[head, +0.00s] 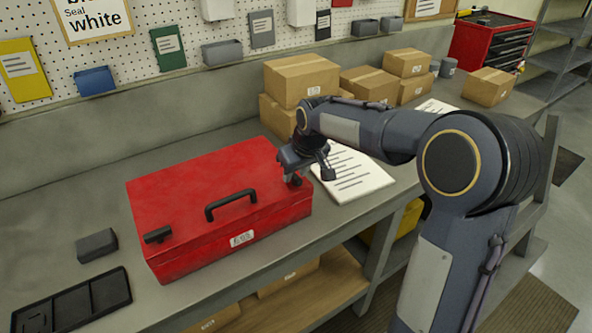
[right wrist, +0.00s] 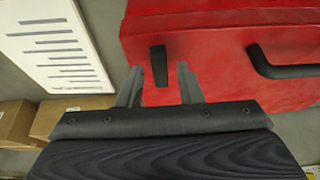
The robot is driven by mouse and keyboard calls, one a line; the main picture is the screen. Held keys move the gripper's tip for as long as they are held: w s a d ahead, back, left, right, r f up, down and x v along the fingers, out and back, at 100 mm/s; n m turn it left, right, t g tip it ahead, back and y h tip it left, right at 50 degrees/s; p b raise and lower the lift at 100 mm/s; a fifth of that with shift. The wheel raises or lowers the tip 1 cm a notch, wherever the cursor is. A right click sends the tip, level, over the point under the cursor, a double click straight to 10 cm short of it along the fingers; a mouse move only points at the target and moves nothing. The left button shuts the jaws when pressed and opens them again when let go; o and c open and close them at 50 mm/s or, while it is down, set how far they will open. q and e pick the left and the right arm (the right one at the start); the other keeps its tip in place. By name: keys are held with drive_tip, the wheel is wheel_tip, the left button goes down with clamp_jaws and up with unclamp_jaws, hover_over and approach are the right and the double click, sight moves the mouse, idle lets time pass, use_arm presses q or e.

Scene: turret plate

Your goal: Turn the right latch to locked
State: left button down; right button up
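A red case (head: 205,175) lies shut on the grey workbench, with a black carry handle (head: 232,204) on its lid. The left latch (head: 158,236) is a black bar near the case's front left corner. My right gripper (head: 310,175) is over the case's front right corner and largely hides the right latch in the head view. In the right wrist view the right latch (right wrist: 159,66) is a black bar on the red lid. The fingers of my right gripper (right wrist: 161,82) are apart, one to each side of the latch's near end; contact is not visible. My left gripper is not in view.
A printed sheet (head: 350,172) lies right of the case. Cardboard boxes (head: 300,80) stand behind it. A small grey block (head: 97,245) and a black tray (head: 75,303) lie on the bench at left. The bench's front edge is close to the case.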

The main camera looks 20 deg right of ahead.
clamp_jaws()
drive_tip(key=shift+m, duration=0.4)
drive_tip(key=shift+a+m+h, duration=0.2)
drive_tip(key=shift+m+h, duration=0.3)
drive_tip(key=shift+m, duration=0.5)
drive_tip(key=m+h, duration=0.1)
drive_tip(key=m, duration=0.3)
drive_tip(key=shift+w+a+h, duration=0.1)
drive_tip(key=shift+a+h, duration=0.05)
drive_tip(key=shift+h, duration=0.25)
drive_tip(key=m+g, duration=0.1)
drive_tip(key=m, duration=0.2)
drive_tip(key=m+h, duration=0.1)
drive_tip(key=m, duration=0.2)
drive_tip(key=shift+w+a+g+h, duration=0.15)
drive_tip(key=shift+g+h, duration=0.15)
drive_tip(key=shift+g, duration=0.1)
drive_tip(key=m+g, duration=0.1)
drive_tip(key=m, duration=0.1)
drive_tip(key=m+p, duration=0.1)
drive_tip(key=m, duration=0.2)
drive_tip(key=shift+w+g+h, duration=0.2)
drive_tip(key=shift+g+h, duration=0.2)
